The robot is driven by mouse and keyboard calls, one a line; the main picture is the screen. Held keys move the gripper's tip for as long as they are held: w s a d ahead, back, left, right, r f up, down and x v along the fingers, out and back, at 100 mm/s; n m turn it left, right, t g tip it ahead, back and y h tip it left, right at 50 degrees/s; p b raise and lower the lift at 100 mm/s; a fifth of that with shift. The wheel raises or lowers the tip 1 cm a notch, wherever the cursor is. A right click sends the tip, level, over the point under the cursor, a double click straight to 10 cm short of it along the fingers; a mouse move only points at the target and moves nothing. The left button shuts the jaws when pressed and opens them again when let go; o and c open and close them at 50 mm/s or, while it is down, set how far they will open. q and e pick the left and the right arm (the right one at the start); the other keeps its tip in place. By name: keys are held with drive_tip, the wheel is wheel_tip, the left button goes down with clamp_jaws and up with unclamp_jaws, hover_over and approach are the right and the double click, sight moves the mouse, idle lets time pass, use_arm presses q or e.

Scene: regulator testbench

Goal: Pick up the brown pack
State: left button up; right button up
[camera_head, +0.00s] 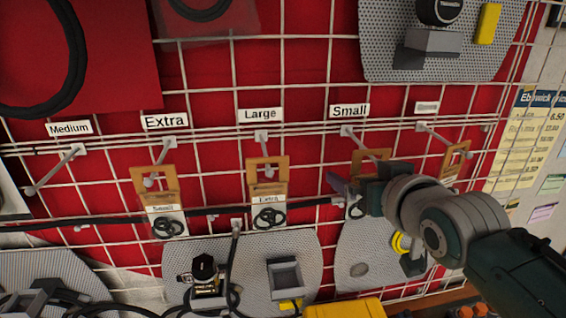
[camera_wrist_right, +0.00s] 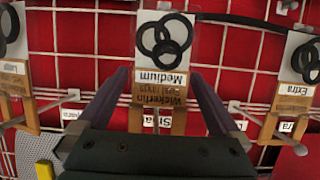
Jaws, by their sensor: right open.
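Several brown-topped packs with black rings hang on hooks of a wire grid. In the head view one brown pack (camera_head: 140,180) labelled Small hangs at the left, and another (camera_head: 254,180) labelled Extra hangs in the middle. A third brown pack (camera_head: 364,156) hangs on the hook under the Small sign, mostly hidden by my right gripper (camera_head: 350,190). In the right wrist view, upside down, this pack (camera_wrist_right: 160,60) reads Medium. My right gripper (camera_wrist_right: 158,85) is open, one finger on each side of it; contact cannot be told. My left gripper is not in view.
A brown pack (camera_head: 454,158) hangs right of my right gripper; a pack labelled Large shows in the wrist view (camera_wrist_right: 12,85). Empty hook (camera_head: 52,170) under the Medium sign (camera_head: 69,128). Grey perforated boards (camera_head: 300,245) and a yellow box (camera_head: 345,308) are below.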

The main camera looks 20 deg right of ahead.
drive_tip(key=shift+w+d+f, duration=0.15)
drive_tip(key=shift+w+f, duration=0.1)
drive_tip(key=shift+w, duration=0.25)
drive_tip(key=c, duration=1.3)
drive_tip(key=shift+o, duration=0.2)
drive_tip(key=shift+r, duration=0.2)
drive_tip(key=shift+r+b, duration=0.35)
drive_tip(key=shift+r, duration=0.15)
drive_tip(key=s+a+b, duration=0.4)
drive_tip(key=s+b, duration=0.1)
drive_tip(key=s, duration=1.2)
drive_tip(key=shift+s+a+b, duration=0.15)
drive_tip(key=shift+s+b, duration=0.15)
drive_tip(key=shift+b, duration=0.1)
